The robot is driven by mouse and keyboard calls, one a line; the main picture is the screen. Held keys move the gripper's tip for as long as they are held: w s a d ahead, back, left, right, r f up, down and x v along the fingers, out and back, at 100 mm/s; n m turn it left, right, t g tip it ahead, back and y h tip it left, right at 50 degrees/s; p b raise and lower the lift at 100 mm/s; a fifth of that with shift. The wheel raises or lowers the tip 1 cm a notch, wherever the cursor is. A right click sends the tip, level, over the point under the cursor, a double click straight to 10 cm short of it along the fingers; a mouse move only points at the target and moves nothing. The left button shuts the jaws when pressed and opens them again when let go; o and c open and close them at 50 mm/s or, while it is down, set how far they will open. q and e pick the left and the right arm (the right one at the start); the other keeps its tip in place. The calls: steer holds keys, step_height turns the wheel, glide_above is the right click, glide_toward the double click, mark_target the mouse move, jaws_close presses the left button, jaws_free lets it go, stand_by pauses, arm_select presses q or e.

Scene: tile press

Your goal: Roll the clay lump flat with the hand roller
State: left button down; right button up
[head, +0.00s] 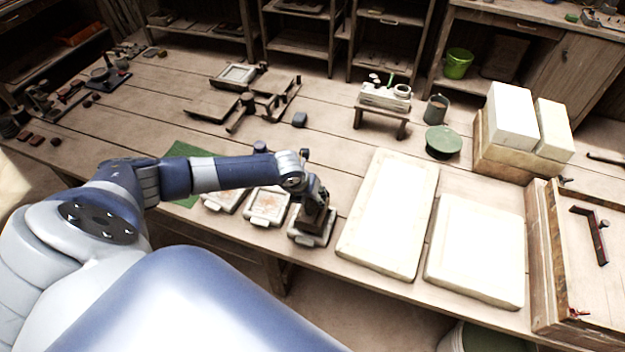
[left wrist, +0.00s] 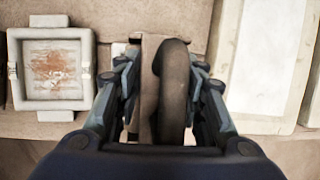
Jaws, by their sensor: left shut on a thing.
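My left gripper (head: 316,212) is shut on a dark brown tool (left wrist: 175,90) with a rounded, thick edge, seen end-on between the fingers in the left wrist view. I cannot tell for sure that it is the hand roller. In the head view the brown tool (head: 313,221) is over or on a pale square mould (head: 296,238) near the table's front edge; whether it touches is unclear. Two similar moulds stand to its left, the nearer one (head: 256,217) with reddish-brown residue inside; it also shows in the left wrist view (left wrist: 88,70). I cannot make out a clay lump. My right gripper is out of view.
Two large pale slabs (head: 385,215) (head: 475,250) lie right of the gripper. A green mat (head: 186,151) is partly behind my arm. A small stand (head: 382,113), a mug (head: 436,110) and a green bowl (head: 443,140) are farther back. White blocks (head: 512,117) rise at right.

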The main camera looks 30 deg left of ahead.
arm_select(q)
steer(key=shift+f+b, duration=0.4)
steer(key=shift+f, duration=0.25)
steer(key=shift+r, duration=0.1)
